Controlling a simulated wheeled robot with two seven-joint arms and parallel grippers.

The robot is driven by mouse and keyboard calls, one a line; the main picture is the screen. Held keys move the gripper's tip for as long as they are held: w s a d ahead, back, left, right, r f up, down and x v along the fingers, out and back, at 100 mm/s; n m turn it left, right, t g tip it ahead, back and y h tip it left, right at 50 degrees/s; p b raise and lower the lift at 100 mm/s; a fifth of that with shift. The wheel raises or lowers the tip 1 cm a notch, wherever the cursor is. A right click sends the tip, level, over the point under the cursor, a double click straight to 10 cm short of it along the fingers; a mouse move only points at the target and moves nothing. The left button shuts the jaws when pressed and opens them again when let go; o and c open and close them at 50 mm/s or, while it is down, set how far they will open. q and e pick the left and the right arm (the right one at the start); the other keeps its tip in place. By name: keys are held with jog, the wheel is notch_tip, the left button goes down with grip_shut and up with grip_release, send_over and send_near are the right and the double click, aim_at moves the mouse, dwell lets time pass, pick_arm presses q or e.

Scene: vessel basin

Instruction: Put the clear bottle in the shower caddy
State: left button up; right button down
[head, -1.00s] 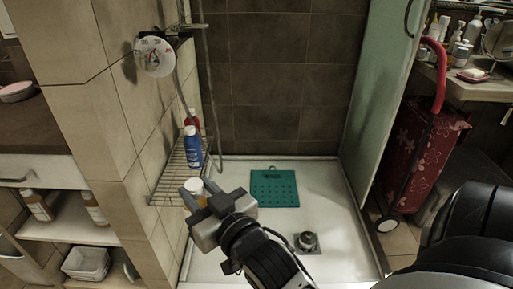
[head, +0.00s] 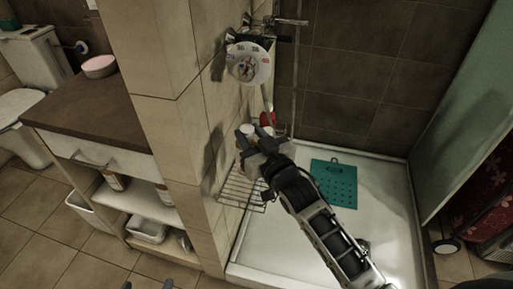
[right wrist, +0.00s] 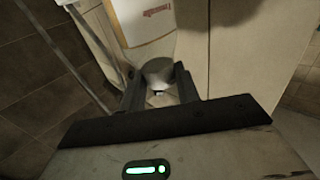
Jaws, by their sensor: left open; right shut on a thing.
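The shower caddy (head: 240,190) is a wire rack on the tiled wall, left of the shower tray; my right arm covers part of it. My right gripper (head: 255,132) is above the caddy's back part, close to the wall. It is shut on a pale, white-topped thing that I take for the clear bottle (head: 250,130), mostly hidden by the fingers. In the right wrist view the bottle (right wrist: 158,70) shows as a pale rounded shape between the fingertips. My left gripper (head: 148,285) is open and empty at the bottom edge, far from the caddy.
A red bottle (head: 267,118) stands just behind my right gripper. A teal mat (head: 334,183) lies on the white shower tray (head: 385,205). A cabinet (head: 110,150) stands left of the tiled wall.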

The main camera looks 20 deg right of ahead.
jog(key=f, duration=0.2)
jog(key=w+f+b, duration=0.1)
jog(key=f, duration=0.2)
jog(key=shift+w+f, duration=0.2)
jog(key=shift+f, duration=0.1)
jog(key=shift+f+b, duration=0.5)
jog(key=shift+f, duration=1.55)
pick_arm(q)
jog(key=shift+d+f, duration=0.1)
jog(key=shift+f, duration=0.05)
pick_arm(e)
jog(key=shift+f, duration=0.2)
jog(key=c, duration=1)
grip_release()
pick_arm(q)
jog(key=shift+s+f, duration=0.1)
pick_arm(e)
jog(key=shift+r, duration=0.1)
